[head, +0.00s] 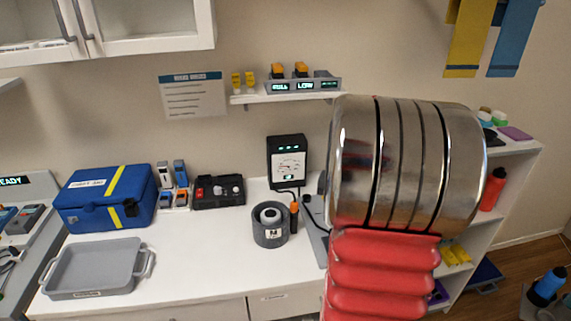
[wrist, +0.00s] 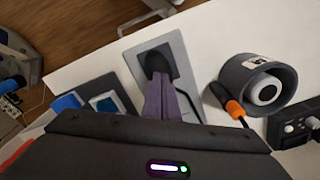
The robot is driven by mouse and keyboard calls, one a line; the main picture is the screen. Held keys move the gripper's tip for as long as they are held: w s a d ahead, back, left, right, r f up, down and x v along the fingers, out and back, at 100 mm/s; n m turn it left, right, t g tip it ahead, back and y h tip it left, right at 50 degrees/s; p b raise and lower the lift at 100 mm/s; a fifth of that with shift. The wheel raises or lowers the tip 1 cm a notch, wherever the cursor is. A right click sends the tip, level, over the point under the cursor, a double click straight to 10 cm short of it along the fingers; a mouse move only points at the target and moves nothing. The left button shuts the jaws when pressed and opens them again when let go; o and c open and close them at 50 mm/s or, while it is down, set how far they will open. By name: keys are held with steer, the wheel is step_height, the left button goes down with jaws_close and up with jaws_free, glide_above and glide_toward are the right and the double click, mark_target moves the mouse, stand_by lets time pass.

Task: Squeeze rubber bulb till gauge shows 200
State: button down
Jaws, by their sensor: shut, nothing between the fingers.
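I cannot tell whether this is the rubber bulb. In the wrist view my gripper (wrist: 160,84) is shut and empty, its purple fingers over a grey plate (wrist: 142,66). A black piece (wrist: 158,60) shows at their far end. In the head view my arm hides my gripper.
An orange-handled tool (wrist: 236,108) stands beside the cup, with a dark cable. A blue case (head: 105,198), a grey tray (head: 92,286) and a black box (head: 218,192) stand left on the white counter (head: 195,255). The counter's front middle is clear. Shelves stand right.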

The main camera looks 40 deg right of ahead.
steer(key=shift+f, duration=0.95)
steer(key=shift+r, duration=1.1)
steer(key=shift+f, duration=0.1)
steer(key=shift+f, duration=1.05)
steer(key=shift+r, duration=1.15)
steer(key=shift+f, duration=0.2)
steer(key=shift+r, duration=0.2)
steer(key=shift+f, duration=0.1)
stand_by(0.5)
